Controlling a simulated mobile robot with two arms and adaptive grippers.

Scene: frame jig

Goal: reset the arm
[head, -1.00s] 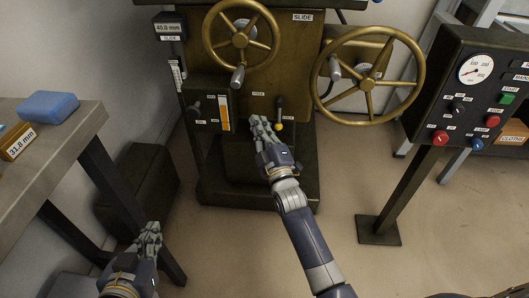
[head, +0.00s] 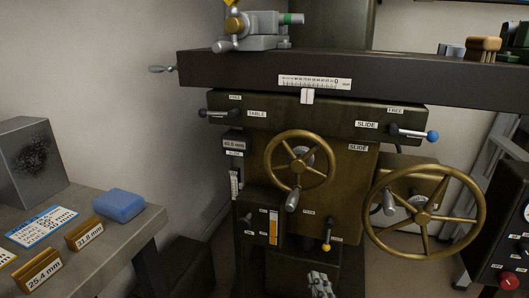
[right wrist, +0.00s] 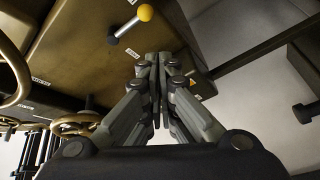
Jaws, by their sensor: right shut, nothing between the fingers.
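My right gripper (head: 320,285) shows at the bottom edge of the head view, in front of the machine's lower body. In the right wrist view its fingers (right wrist: 158,62) are closed together with nothing between them. A lever with a yellow knob (right wrist: 145,12) is just beyond the fingertips, apart from them; the same yellow knob (head: 326,247) shows above the gripper in the head view. My left gripper is outside the head view.
The machine has a small handwheel (head: 328,165), a large handwheel (head: 478,212) and a blue-knobbed lever (head: 432,135). A control panel (head: 515,235) stands at right.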

